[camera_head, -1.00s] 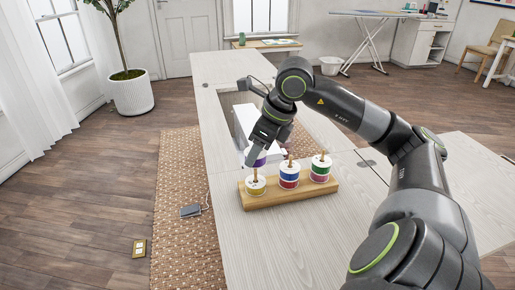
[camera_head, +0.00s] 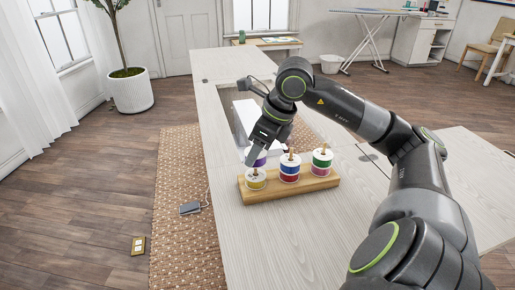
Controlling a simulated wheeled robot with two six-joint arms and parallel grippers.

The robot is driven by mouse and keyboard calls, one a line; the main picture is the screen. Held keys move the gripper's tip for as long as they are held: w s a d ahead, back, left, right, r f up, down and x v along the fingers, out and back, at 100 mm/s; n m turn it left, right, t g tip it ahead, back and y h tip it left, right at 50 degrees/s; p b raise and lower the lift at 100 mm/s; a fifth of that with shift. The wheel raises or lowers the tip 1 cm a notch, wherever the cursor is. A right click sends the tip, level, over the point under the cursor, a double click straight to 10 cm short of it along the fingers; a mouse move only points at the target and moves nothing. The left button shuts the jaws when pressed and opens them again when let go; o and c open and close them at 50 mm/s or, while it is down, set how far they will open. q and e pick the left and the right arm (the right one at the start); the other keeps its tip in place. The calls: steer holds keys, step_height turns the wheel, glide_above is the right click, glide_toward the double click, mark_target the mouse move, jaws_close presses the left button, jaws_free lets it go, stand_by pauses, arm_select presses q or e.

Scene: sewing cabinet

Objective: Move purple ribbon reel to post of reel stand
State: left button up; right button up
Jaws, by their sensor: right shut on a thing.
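The purple ribbon reel (camera_head: 261,160) shows only in part under the fingers of my right gripper (camera_head: 257,155), which is shut on it. The reel is just above and behind the left post of the wooden reel stand (camera_head: 275,192). I cannot tell whether it is around that post. The middle post bears a stack with blue and red bands (camera_head: 289,174). My left gripper is not in view.
The stand lies on a pale wooden cabinet top (camera_head: 285,235). A white object (camera_head: 245,115) stands in a recess behind my right gripper. The cabinet's front area is clear. A grey pedal (camera_head: 190,208) lies on the woven rug to the left.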

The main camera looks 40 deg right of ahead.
steer(key=o, duration=1)
steer(key=shift+s+d+r, duration=0.15)
steer(key=shift+s+r, duration=0.05)
steer(key=shift+r, duration=0.3)
steer(key=b+v, duration=0.2)
steer(key=v, duration=1.4)
steer(key=shift+s+r, duration=0.15)
